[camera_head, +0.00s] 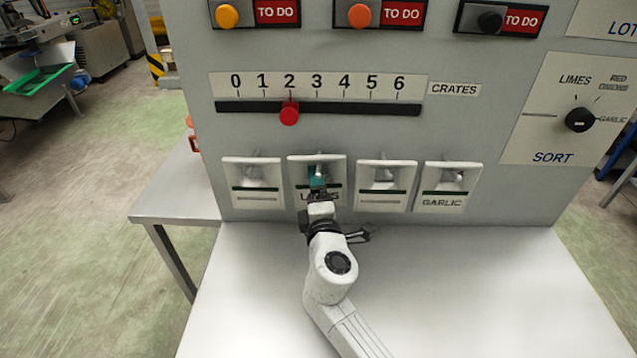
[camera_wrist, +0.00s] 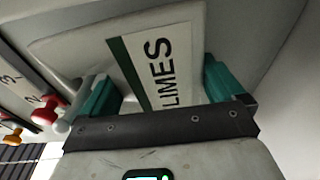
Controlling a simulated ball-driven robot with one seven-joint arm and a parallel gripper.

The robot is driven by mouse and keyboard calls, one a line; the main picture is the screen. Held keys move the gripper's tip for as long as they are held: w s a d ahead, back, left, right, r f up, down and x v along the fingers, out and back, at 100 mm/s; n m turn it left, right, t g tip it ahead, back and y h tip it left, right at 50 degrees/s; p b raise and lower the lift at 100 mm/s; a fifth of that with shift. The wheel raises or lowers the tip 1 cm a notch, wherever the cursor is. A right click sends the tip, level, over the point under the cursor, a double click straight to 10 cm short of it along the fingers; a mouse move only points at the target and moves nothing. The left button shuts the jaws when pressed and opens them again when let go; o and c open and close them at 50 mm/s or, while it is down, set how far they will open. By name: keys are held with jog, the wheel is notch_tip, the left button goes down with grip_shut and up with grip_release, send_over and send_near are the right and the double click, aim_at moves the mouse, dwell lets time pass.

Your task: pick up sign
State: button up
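The sign (camera_wrist: 153,72) is a white plate with a dark green stripe and the word LIMES. In the wrist view it lies between my gripper's two teal fingers. My gripper (camera_wrist: 160,88) is open, with a finger to either side of the lettering; I cannot tell whether either touches the plate. In the head view my gripper (camera_head: 317,181) is in front of the second white holder from the left (camera_head: 297,165). It covers the middle of the LIMES lettering there. A GARLIC sign (camera_head: 442,202) is in the rightmost holder. The other two holders show no readable word.
Above the holders are a red slider knob (camera_head: 289,114) on a 0 to 6 scale and several TO DO buttons. A black SORT dial (camera_head: 579,120) is at the right. The white tabletop (camera_head: 480,290) below is clear apart from my arm.

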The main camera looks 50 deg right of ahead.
jog(key=c, duration=0.6)
jog(key=shift+o, duration=0.2)
